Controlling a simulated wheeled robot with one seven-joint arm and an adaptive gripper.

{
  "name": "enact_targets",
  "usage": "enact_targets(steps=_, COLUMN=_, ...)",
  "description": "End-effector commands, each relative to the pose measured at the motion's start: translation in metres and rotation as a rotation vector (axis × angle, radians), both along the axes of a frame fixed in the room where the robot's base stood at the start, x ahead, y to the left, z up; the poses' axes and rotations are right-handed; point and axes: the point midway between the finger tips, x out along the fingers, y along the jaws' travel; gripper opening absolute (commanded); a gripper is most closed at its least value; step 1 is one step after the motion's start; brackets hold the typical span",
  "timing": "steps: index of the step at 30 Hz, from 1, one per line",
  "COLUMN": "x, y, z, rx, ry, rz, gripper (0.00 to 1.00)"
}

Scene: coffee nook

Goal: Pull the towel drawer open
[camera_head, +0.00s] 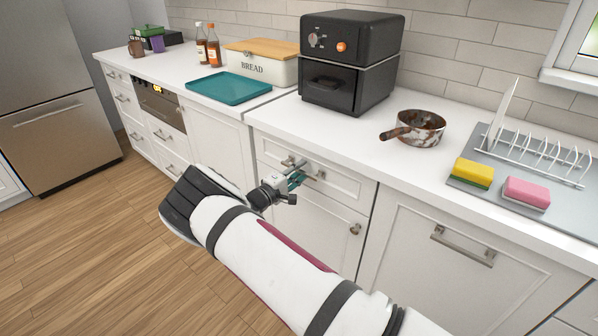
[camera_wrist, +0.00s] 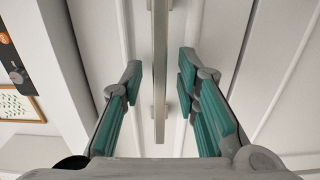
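A white drawer (camera_head: 345,192) sits below the counter under the black oven. It is closed, flush with the cabinet front; no towel or label shows. Its metal bar handle (camera_head: 318,175) is partly covered by my gripper (camera_head: 296,178) in the head view. In the wrist view, the handle (camera_wrist: 160,55) runs upright between the two teal-padded fingers of my gripper (camera_wrist: 161,85). The fingers are spread apart, with a gap on each side of the bar. They do not appear to touch it.
A cabinet door (camera_head: 318,228) with a knob (camera_head: 355,229) is below the drawer. A panel with a handle (camera_head: 463,246) is to the right. On the counter stand the black oven (camera_head: 345,85), a rusty pot (camera_head: 420,130) and a teal tray (camera_head: 228,88). The wooden floor (camera_head: 110,255) is clear.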

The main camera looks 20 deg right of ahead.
Motion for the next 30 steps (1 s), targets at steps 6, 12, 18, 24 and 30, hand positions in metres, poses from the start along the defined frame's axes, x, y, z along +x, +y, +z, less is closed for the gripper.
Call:
enact_targets(steps=6, x=0.000, y=0.000, z=0.000, rx=0.000, ry=0.000, rz=0.000, gripper=0.00)
enact_targets(steps=12, x=-0.001, y=0.001, z=0.000, rx=0.001, ry=0.001, rz=0.000, gripper=0.00)
enact_targets(steps=18, x=-0.009, y=0.012, z=0.000, rx=0.002, ry=0.001, rz=0.001, gripper=0.00)
enact_targets(steps=24, x=-0.030, y=0.043, z=0.000, rx=0.002, ry=0.003, rz=0.004, gripper=0.00)
enact_targets(steps=30, x=-0.061, y=0.087, z=0.000, rx=0.001, ry=0.002, rz=0.006, gripper=0.00)
